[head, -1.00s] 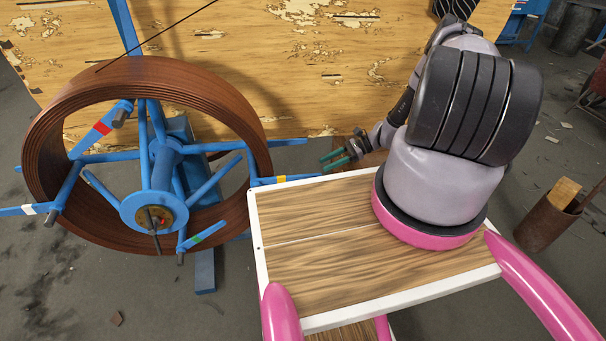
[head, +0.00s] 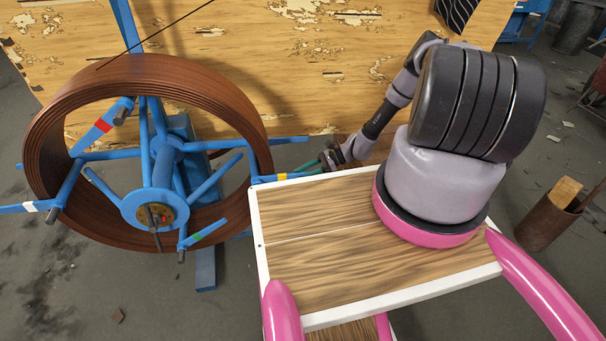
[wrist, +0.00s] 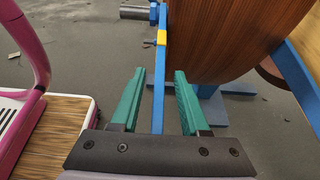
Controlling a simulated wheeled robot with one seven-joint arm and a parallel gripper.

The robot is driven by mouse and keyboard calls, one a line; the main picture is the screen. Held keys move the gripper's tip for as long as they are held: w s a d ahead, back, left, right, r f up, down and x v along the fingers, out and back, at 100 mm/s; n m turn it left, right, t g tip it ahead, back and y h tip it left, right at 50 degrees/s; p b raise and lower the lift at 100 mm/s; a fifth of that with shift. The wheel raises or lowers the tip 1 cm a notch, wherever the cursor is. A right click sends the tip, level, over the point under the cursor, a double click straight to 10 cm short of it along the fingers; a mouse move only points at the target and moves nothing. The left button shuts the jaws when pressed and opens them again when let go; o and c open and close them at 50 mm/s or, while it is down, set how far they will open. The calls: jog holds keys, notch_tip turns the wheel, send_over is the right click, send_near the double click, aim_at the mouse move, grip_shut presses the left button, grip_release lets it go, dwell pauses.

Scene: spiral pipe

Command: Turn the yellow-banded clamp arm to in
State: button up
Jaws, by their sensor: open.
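The yellow-banded clamp arm (head: 290,177) is a blue bar that reaches right from the coil reel, past the white-edged table's far left corner. Its yellow band (head: 282,177) lies left of my gripper (head: 314,165). In the wrist view the blue bar (wrist: 159,95) runs between the two green fingers of my gripper (wrist: 159,85), which are apart, with a gap on each side of the bar. The yellow band (wrist: 161,38) is beyond the fingertips, beside the brown coil (wrist: 225,35). The bar's near end is hidden behind the gripper body.
The blue reel hub (head: 155,210) carries other arms banded red (head: 103,126), white (head: 30,207) and green (head: 196,239). The wood-topped table (head: 350,245) is close to the clamp arm. A worn yellow board (head: 300,70) stands behind.

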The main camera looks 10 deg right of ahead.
grip_shut()
dwell(1.4)
